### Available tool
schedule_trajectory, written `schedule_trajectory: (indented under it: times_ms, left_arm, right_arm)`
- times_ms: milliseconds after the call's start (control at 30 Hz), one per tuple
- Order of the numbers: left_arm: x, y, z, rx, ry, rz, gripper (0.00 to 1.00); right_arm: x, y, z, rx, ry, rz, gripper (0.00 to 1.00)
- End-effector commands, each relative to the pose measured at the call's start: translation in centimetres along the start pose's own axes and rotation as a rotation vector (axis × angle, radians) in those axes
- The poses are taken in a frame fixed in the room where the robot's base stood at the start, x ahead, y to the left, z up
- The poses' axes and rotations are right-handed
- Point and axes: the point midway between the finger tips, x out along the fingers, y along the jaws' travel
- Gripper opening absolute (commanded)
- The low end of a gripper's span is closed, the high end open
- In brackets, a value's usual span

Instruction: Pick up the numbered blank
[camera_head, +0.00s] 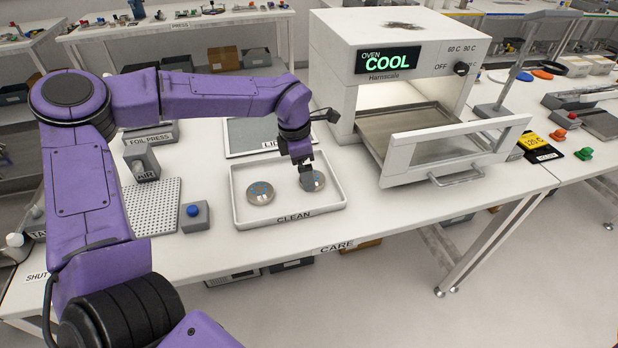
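Two round metallic discs with blue marks lie in the white tray labelled CLEAN (241,219). The left disc (261,192) is in full view. The right disc (319,181) is partly hidden behind my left gripper (307,184). The marks are too small to read, so I cannot tell which disc is the numbered blank. My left gripper points down at the right disc, with its fingertips at or just over the disc's left part. I cannot tell whether it touches or grips the disc. My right gripper is out of view.
The oven (345,60) reads COOL, and its open door (450,150) juts out right of the tray. A flat panel (250,132) lies behind the tray. A perforated plate (152,207) and a blue-button box (194,215) stand at left. The table front is clear.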

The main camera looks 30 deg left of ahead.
Motion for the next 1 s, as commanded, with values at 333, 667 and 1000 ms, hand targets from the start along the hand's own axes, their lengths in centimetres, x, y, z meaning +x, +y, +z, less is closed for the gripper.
schedule_trajectory:
  times_ms: [333,667,1000]
  left_arm:
    - [3.8,0.6,0.3,-0.002,0.009,-0.005,1.0]
    - [3.7,0.6,0.3,-0.001,0.009,-0.005,0.22]
    - [3.1,0.6,0.4,-0.003,0.008,-0.004,0.21]
  right_arm:
    - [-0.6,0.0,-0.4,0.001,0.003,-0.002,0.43]
    - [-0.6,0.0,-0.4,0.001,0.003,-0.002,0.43]
    - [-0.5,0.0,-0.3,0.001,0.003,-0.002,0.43]
